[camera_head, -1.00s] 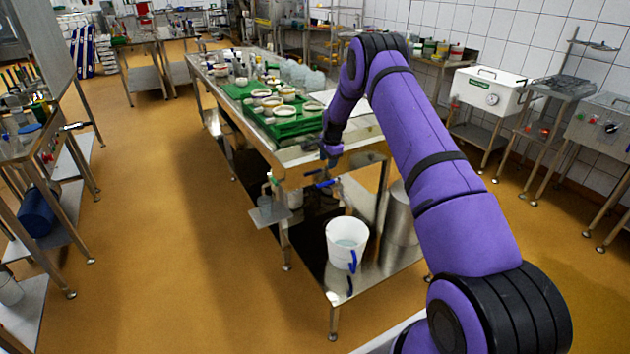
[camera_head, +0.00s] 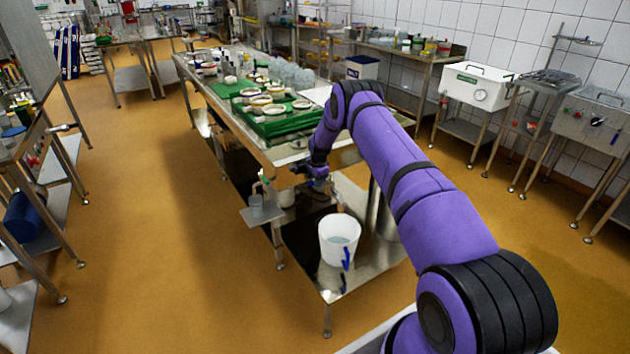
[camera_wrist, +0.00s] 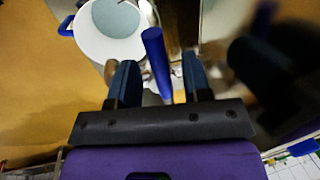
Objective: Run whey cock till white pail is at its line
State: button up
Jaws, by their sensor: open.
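My gripper (camera_head: 312,176) is at the table's near end, above and slightly left of the pail. In the wrist view my gripper (camera_wrist: 158,84) is open, its fingers either side of a blue lever (camera_wrist: 157,62), apart from it. The cock's body and spout are mostly hidden; I cannot make out a stream or the pail's line.
The table top (camera_head: 286,152) carries a green tray (camera_head: 268,124) with white moulds. A small side shelf (camera_head: 262,216) with a cup juts out left of my gripper. A steel cylinder stands behind the pail.

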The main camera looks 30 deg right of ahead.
jog(key=shift+f, duration=0.1)
grip_shut()
jog(key=shift+s, duration=0.1)
jog(key=shift+s+d+n+g+y, duration=0.35)
jog(key=shift+s+d+n, duration=0.8)
jog(key=shift+n, duration=1.5)
jog(key=shift+s+d+n+g+y, duration=0.35)
jog(key=shift+s+d+n, duration=0.8)
jog(key=shift+n, duration=1.55)
jog(key=shift+s+d+n+g+y, duration=0.3)
jog(key=shift+s+d+n, duration=0.8)
jog(key=shift+n, duration=1.55)
jog(key=shift+d, duration=0.1)
